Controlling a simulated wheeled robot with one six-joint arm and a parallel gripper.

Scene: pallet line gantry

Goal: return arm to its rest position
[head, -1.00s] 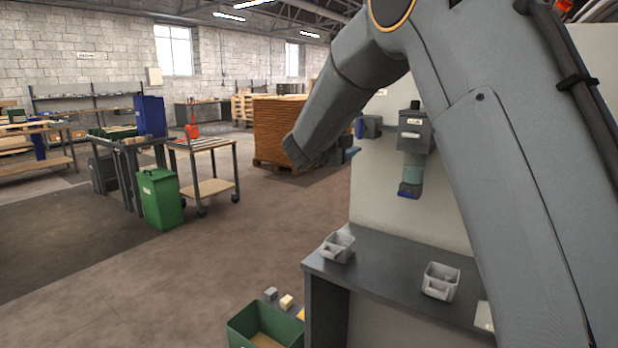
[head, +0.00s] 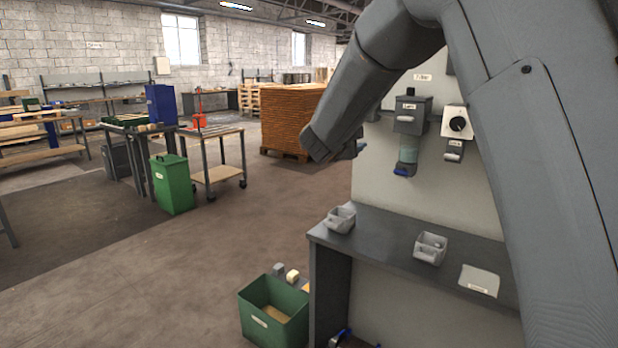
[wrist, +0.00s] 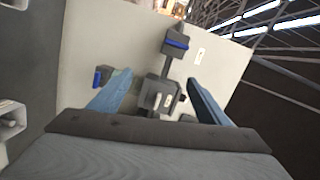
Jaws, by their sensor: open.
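My gripper (wrist: 158,88) shows in the wrist view with its two blue fingers spread wide apart and nothing between them. Beyond the fingers is a pale panel with grey dispenser-like units (wrist: 158,95) on it. In the head view my arm rises at the right and bends over toward the middle, and the gripper's fingers cannot be made out there.
A dark bench (head: 375,238) against the pale panel holds two small grey bins (head: 341,219) and a light plate (head: 479,280). Wall units (head: 410,116) hang above it. A green crate (head: 273,310) stands on the floor beside it. Open floor lies left.

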